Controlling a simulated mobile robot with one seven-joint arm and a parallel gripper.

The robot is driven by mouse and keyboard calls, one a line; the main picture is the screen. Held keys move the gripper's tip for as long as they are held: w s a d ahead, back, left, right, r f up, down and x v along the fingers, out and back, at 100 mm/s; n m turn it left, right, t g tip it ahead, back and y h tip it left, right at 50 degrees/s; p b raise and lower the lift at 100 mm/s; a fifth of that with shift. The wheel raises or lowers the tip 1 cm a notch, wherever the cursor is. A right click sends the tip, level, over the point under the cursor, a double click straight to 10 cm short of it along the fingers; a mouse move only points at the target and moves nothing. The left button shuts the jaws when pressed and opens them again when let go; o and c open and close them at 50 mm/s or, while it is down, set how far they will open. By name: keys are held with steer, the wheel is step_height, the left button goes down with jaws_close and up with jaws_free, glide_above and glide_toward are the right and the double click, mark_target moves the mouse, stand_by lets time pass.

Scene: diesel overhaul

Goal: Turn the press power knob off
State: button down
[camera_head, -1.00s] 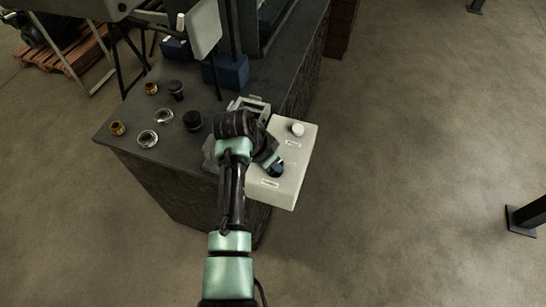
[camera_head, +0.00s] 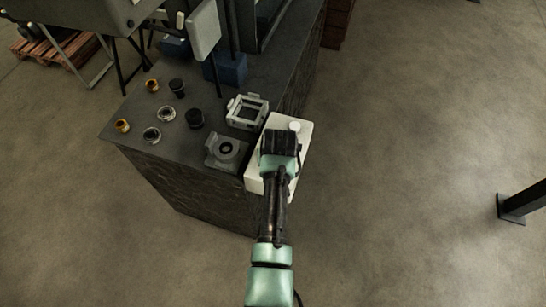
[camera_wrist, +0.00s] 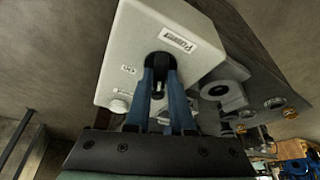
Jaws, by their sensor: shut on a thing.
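The pale press control box (camera_head: 299,156) sits at the right edge of the dark bench in the head view, partly covered by my arm. In the wrist view the box (camera_wrist: 132,42) shows a black knob (camera_wrist: 159,58) beside a label that seems to read "Power", upside down. A small mark, perhaps "ON", is left of the knob. My gripper (camera_wrist: 160,70) has its two blue fingers shut on the knob, one on each side. In the head view my wrist hides the knob and the fingertips. The knob's exact angle is hard to tell.
A white round button (camera_head: 295,126) is at the box's far end. A grey square frame (camera_head: 247,112) and a grey block with a round hole (camera_head: 226,152) stand left of the box. Several rings and dark cylinders lie further left.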

steer(key=shift+w+d+n+y, duration=0.1)
steer(key=shift+n+y, duration=0.7)
steer(key=shift+n, duration=1.2)
steer(key=shift+r, duration=0.1)
steer(key=c, duration=0.8)
jaws_free()
steer(key=b+v, duration=0.1)
steer(key=v, duration=1.2)
steer(key=shift+w, duration=0.15)
